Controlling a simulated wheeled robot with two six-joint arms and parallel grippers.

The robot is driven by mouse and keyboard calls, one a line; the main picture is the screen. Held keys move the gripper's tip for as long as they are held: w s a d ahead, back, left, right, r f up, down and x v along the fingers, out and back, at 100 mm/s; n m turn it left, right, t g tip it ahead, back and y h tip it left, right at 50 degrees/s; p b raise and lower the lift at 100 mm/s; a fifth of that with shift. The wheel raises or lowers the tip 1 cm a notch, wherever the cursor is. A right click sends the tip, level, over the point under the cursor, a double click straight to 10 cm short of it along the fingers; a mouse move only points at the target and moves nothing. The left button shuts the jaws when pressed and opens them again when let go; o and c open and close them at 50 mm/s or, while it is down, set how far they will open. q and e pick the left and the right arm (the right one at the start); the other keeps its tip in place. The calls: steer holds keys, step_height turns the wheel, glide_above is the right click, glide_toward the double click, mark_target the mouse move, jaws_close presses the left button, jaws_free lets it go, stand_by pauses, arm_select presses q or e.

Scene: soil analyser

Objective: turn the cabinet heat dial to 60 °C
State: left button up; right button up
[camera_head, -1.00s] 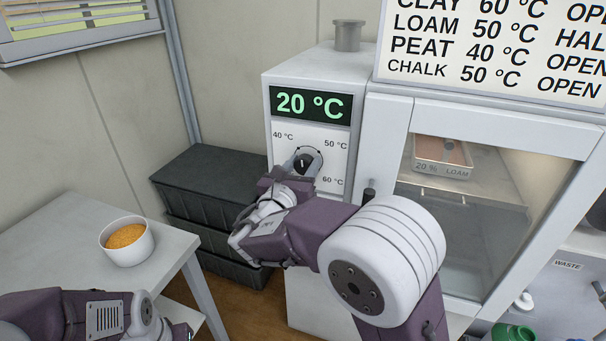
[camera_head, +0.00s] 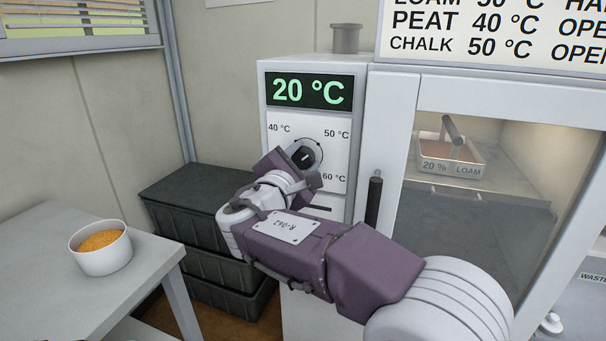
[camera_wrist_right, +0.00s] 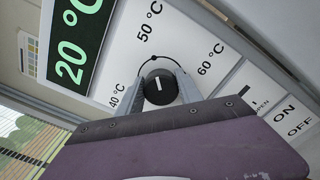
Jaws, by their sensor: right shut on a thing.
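The heat dial (camera_head: 304,157) is a round black knob with a white pointer mark on the white cabinet's front panel. Marks for 40, 50 and 60 °C stand around it. In the head view the pointer slants to the upper right, roughly towards 50 °C. The green display (camera_head: 305,91) above reads 20 °C. My right gripper (camera_head: 297,160) is shut on the dial. In the right wrist view its two grey fingers (camera_wrist_right: 162,88) are on either side of the dial (camera_wrist_right: 160,85). My left gripper is not in view.
A glass-fronted chamber with a dark door handle (camera_head: 374,200) is right of the dial. Inside is a tray (camera_head: 449,167) labelled 20 % LOAM. Dark crates (camera_head: 205,200) are stacked at left, and a bowl (camera_head: 101,262) stands on the table (camera_head: 45,235).

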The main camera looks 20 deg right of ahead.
steer(key=m+b, duration=0.6)
steer(key=f+m+b, duration=0.1)
steer(key=m+b, duration=0.5)
steer(key=m, duration=0.1)
steer(key=shift+f+m+b, duration=0.1)
steer(key=shift+m+b, duration=0.2)
steer(key=shift+b, duration=0.05)
steer(key=shift+m+b, duration=1)
steer(key=shift+m, duration=0.8)
steer(key=o, duration=1.4)
steer(key=shift+c, duration=0.2)
